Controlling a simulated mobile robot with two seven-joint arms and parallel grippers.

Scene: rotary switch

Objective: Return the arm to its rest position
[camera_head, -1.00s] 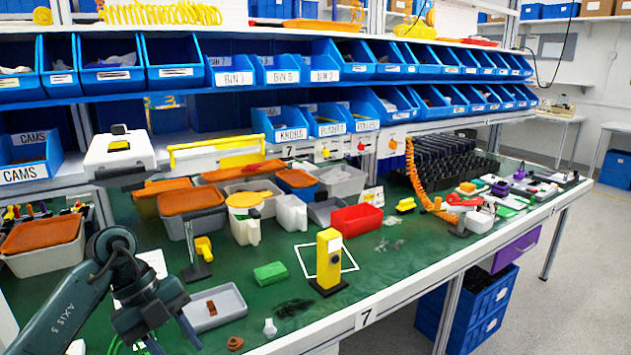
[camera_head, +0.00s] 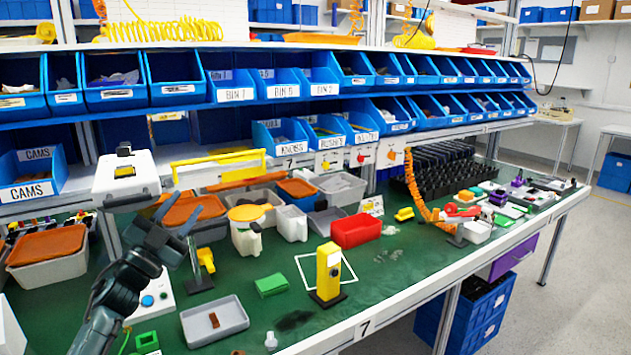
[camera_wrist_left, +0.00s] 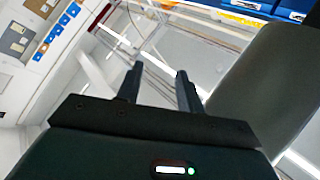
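My left gripper (camera_head: 182,212) is raised at the left of the bench, in front of the orange-lidded bins, with its fingers pointing up. In the left wrist view its two fingers (camera_wrist_left: 158,82) are apart with nothing between them. The yellow switch post (camera_head: 328,270) stands upright on a black base inside a white square outline on the green bench top. A dark round knob (camera_head: 334,271) is on its side. My left gripper is well to the left of the post and apart from it. My right gripper is not in view.
A grey tray (camera_head: 232,329) with a small brown part lies at the front. A green block (camera_head: 271,285) and a red bin (camera_head: 357,229) are near the post. A box with a blue button (camera_head: 148,300) is beside my left arm. Blue bins (camera_head: 236,86) line the shelves above.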

